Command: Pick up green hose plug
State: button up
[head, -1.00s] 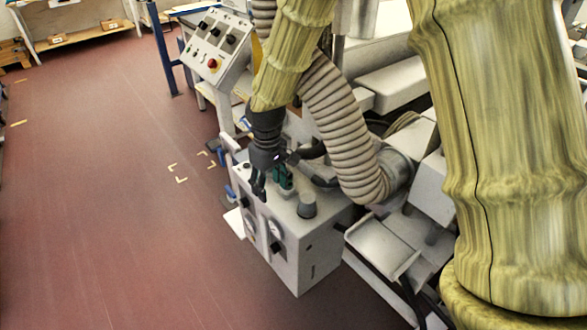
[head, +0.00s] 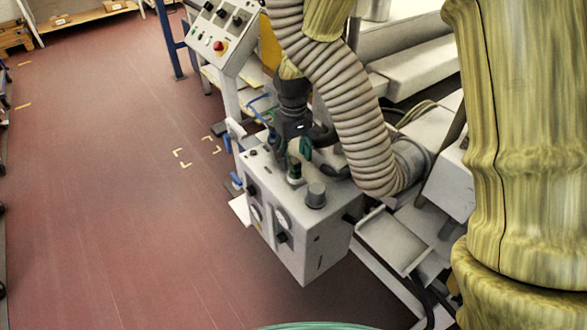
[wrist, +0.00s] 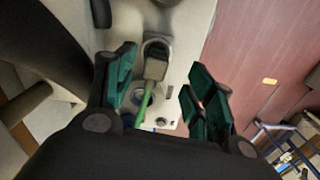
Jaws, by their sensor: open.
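The green hose plug (wrist: 147,100) shows in the wrist view as a thin green stalk with a grey body, between my fingers. In the head view, a small upright fitting (head: 295,172) on top of the grey box appears to be the plug, partly covered by my gripper. My gripper (wrist: 160,72) is open, its green-padded fingers apart on either side of the plug. In the head view my gripper (head: 296,150) points down over the box top. I cannot tell whether either finger touches the plug.
The grey box (head: 318,240) has a grey knob (head: 316,195) close to the plug and gauges on its front. A thick ribbed hose (head: 345,110) runs close to my arm on the right. A control panel (head: 221,38) stands behind. The red floor at left is clear.

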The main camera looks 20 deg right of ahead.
aim_at(296, 161)
jog(key=f, duration=0.2)
jog(key=f+p, duration=0.1)
jog(key=shift+s+d+f, duration=0.1)
jog(key=shift+d+f, duration=0.25)
jog(key=shift+f, duration=0.6)
jog(key=c, duration=1.2)
